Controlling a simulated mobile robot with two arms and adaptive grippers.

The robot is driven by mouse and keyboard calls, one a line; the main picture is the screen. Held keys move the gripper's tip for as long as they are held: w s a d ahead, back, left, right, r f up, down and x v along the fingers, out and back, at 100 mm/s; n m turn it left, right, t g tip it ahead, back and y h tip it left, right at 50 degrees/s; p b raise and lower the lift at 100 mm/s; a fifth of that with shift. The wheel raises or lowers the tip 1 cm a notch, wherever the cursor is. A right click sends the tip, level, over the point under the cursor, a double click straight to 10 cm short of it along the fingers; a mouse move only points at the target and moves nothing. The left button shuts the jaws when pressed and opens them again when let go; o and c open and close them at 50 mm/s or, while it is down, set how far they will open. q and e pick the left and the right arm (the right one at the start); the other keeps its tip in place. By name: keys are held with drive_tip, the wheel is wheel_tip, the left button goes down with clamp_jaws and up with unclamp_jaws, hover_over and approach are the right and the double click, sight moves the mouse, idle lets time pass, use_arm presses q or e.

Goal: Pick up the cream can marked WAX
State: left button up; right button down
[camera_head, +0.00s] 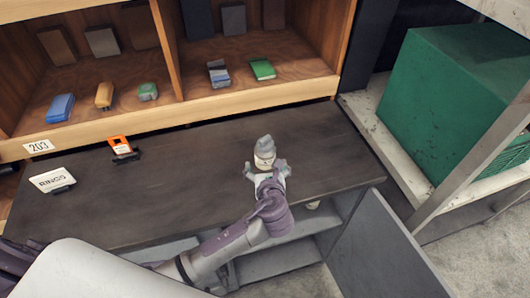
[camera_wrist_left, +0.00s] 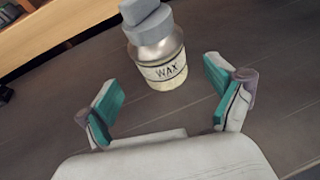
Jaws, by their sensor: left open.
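The cream can marked WAX (camera_head: 264,158) stands upright on the dark bench top (camera_head: 190,185), with a grey cap on top. In the left wrist view the can (camera_wrist_left: 165,72) shows its WAX label facing me, just beyond the fingertips and centred between them. My left gripper (camera_head: 265,172) is on the near side of the can. In the left wrist view the gripper (camera_wrist_left: 166,95) is open and empty, with its teal finger pads spread wide. My right gripper is not in view.
An orange-and-black item (camera_head: 122,148) and a white RINGS sign (camera_head: 53,180) are on the bench to the left. A wooden shelf (camera_head: 200,108) with several small boxes runs behind. A green crate (camera_head: 455,100) stands at the right. The bench around the can is clear.

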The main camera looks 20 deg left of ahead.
sight(266, 160)
use_arm(q)
drive_tip(key=shift+w+a, duration=0.15)
drive_tip(key=shift+w, duration=0.25)
drive_tip(key=x, duration=0.2)
drive_tip(key=p+x, duration=0.1)
drive_tip(key=x, duration=0.1)
drive_tip(key=shift+w+r, duration=0.1)
drive_tip(key=shift+r, duration=0.1)
drive_tip(key=shift+w+f, duration=0.2)
drive_tip(key=shift+w, duration=0.05)
drive_tip(key=shift+s+r, duration=0.1)
drive_tip(key=c, duration=0.9)
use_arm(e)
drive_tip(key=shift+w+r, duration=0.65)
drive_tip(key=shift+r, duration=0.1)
